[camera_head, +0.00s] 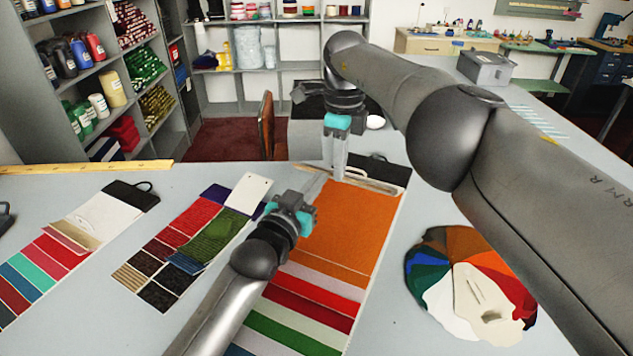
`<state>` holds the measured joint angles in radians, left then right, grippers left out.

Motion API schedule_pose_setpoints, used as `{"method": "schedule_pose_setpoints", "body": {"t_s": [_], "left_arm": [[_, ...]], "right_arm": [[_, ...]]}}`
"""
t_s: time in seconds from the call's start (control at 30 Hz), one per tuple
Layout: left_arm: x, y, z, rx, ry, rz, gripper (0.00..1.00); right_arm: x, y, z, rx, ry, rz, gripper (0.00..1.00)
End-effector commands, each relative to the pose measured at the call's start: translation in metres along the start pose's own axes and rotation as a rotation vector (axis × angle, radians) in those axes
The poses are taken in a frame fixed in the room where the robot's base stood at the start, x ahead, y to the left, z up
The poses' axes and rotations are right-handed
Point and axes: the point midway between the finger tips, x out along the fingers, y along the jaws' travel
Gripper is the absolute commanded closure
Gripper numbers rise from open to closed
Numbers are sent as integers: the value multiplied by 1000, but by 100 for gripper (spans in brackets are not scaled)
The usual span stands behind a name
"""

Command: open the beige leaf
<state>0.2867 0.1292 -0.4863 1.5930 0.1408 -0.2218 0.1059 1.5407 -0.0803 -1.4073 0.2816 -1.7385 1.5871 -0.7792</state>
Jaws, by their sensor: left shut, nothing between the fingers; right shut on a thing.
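The middle swatch book (347,292) lies on the grey counter, its dark header (385,170) at the far end. A narrow pale beige band (372,182), which looks like the beige leaf turned up or rolled back, crosses it just below the header. A broad orange leaf (355,225) lies exposed in front of it. My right gripper (335,176) points down, its fingers shut on the beige leaf's edge. My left gripper (318,184) is shut and empty, low over the book's left edge, close beside the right fingertips. The gripper and arm hide part of the book.
A left swatch book (45,262) and a small sample card (172,250) lie to the left. A round fan of coloured swatches (422,272) lies to the right, below my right arm. A yellow ruler (95,167) lies along the counter's far left edge. Bare counter separates them.

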Motion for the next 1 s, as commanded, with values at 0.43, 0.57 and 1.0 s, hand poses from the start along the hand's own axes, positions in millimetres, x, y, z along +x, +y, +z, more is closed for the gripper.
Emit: {"method": "schedule_pose_setpoints", "body": {"t_s": [0.43,0.57,1.0], "left_arm": [[10,0,-17,-1,5,0,100],[11,0,-20,-1,9,0,100],[10,0,-18,0,6,-1,100]], "right_arm": [[1,-1,-2,0,3,-1,100],[2,1,-1,-1,4,6,100],[1,1,0,-2,2,5,60]]}}
